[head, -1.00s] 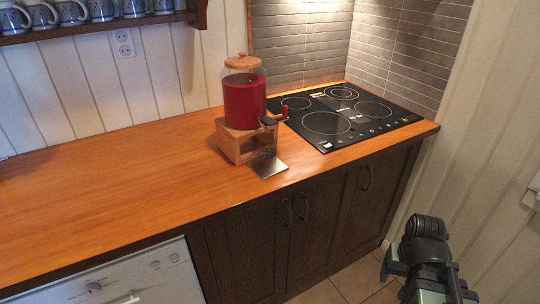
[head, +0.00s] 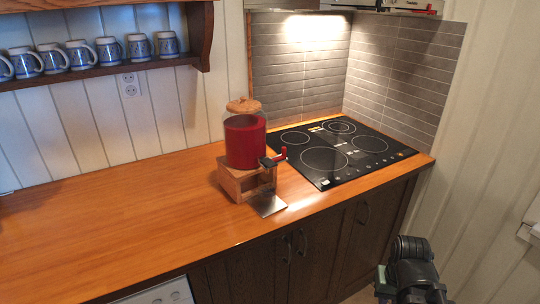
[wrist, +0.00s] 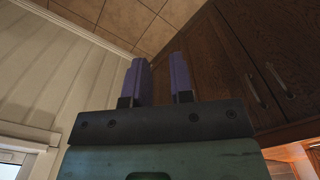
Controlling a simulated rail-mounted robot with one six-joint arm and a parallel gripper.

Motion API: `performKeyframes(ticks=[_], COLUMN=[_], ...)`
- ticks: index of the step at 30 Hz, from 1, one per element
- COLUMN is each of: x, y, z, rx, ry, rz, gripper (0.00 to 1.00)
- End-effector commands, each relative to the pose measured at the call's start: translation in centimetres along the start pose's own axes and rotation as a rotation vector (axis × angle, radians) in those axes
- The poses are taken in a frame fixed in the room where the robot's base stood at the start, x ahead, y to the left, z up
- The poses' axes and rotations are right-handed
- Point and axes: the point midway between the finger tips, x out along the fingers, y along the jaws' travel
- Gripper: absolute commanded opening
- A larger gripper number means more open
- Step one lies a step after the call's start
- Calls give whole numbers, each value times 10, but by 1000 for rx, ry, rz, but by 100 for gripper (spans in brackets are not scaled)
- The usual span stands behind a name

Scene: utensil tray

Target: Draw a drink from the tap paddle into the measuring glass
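The drink dispenser (head: 245,142) stands on the counter, a clear jar of red drink with a wooden lid on a wooden stand. Its tap (head: 268,161) has a dark body and a red paddle (head: 283,153) and faces the front right. A metal drip plate (head: 267,205) lies below the tap. A faint clear shape, possibly the measuring glass, shows under the tap; I cannot make it out surely. My gripper (wrist: 160,82) is open and empty in the wrist view, its two purple fingers apart. It is well away from the dispenser, with my arm low at the right of the head view.
A black cooktop (head: 335,152) lies right of the dispenser. Several blue mugs (head: 108,50) stand on a wall shelf (head: 100,75) at upper left. The wooden counter (head: 100,225) is clear left of the dispenser. Dark cupboards (head: 270,265) with handles are below; a wall is at right.

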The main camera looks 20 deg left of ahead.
Motion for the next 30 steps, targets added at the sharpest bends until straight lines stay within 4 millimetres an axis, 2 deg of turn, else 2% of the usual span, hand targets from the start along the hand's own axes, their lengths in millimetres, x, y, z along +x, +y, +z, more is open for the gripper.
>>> performKeyframes(ticks=[1,3,4,8,11,17,20,21,22,24,26,30], x=[-52,-89,-104,-167,-215,-312,-360,-371,-373,-364,-358,-357], y=[-14,-36,-47,-94,-137,-239,-301,-325,-337,-351,-354,-352], z=[-14,-32,-40,-77,-106,-162,-194,-207,-216,-232,-240,-239], rx=[-34,-81,-103,-265,-455,-983,-1363,-1539,-1660,-1905,-2076,-2338], ry=[0,0,0,0,0,0,0,-1,-1,-1,-1,-1], rz=[0,0,0,0,0,1,1,1,1,1,1,1], gripper=[14,3,0,0,0,0,0,0,0,0,0,0])
